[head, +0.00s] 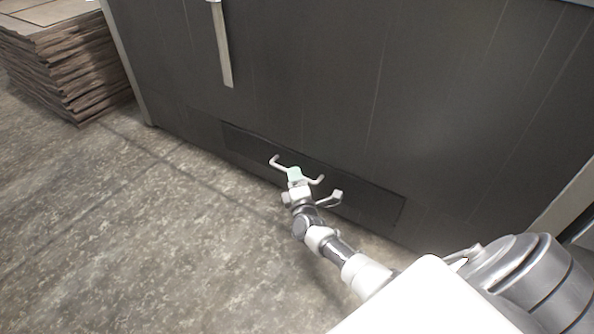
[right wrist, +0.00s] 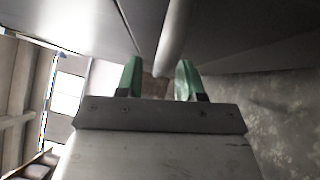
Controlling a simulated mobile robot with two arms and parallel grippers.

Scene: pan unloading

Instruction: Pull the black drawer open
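The black drawer (head: 365,195) is a long low panel at the bottom of the dark cabinet, and it looks flush with the front. Its pale bar handle (head: 275,160) stands out from the panel; its middle is hidden by my gripper. My right gripper (head: 294,173) is at the middle of this handle in the head view. In the right wrist view its two green fingers (right wrist: 159,82) stand apart, with the grey handle bar (right wrist: 175,35) running in between them. I see no clear grip on the bar. My left gripper is not in view.
The dark cabinet front (head: 330,70) fills the upper part of the head view, with a vertical handle (head: 222,50) higher up. A stack of brown boards (head: 75,65) stands at the far left. The concrete floor (head: 150,240) before the drawer is clear.

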